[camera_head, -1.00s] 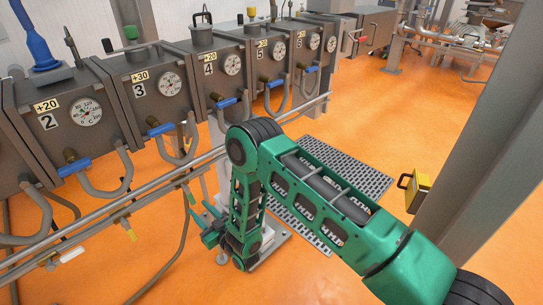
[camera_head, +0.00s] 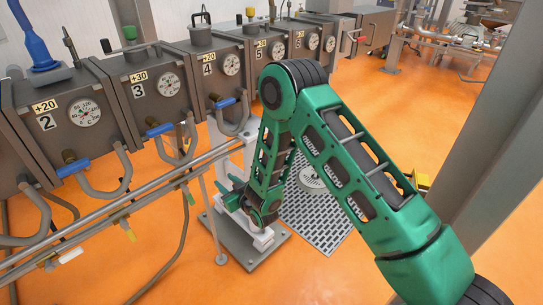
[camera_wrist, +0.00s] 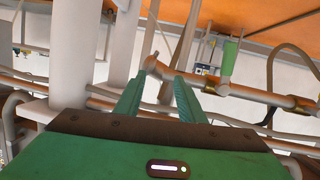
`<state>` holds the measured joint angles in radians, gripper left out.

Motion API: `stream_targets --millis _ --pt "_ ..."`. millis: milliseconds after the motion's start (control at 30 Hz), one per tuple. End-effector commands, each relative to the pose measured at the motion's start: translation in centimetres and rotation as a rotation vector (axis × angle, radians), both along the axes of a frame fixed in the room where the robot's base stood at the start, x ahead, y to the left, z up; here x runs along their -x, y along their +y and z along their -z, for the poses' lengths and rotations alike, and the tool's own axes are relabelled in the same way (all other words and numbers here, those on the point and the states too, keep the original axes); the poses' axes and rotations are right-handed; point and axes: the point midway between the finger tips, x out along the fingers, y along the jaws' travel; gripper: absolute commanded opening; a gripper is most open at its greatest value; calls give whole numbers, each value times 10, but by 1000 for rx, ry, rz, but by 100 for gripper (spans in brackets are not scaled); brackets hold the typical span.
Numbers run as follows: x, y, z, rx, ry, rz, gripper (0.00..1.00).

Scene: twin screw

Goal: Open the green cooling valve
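The green valve handle (camera_wrist: 230,56) shows in the wrist view, to the right of my fingers, on a pipe with brass fittings. The fingers point toward the pipework and look apart from the handle. In the head view my gripper (camera_head: 231,194) is low, to the right of that handle. Its exact distance is unclear.
Numbered grey boxes with gauges (camera_head: 140,90) stand in a row, with blue valve handles (camera_head: 160,129) below. Metal rails (camera_head: 120,200) run in front of the pipework. A white post (camera_wrist: 72,50) stands left of my fingers. A grey column (camera_head: 490,150) stands right. Orange floor is open.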

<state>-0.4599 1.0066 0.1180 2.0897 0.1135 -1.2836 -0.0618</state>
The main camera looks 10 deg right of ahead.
Motion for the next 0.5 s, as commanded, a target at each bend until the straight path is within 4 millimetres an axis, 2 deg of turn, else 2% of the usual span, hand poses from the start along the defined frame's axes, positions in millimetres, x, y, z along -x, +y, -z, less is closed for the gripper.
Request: stream_targets --millis 500 --pt "-29 -71 -41 96 112 101 36"
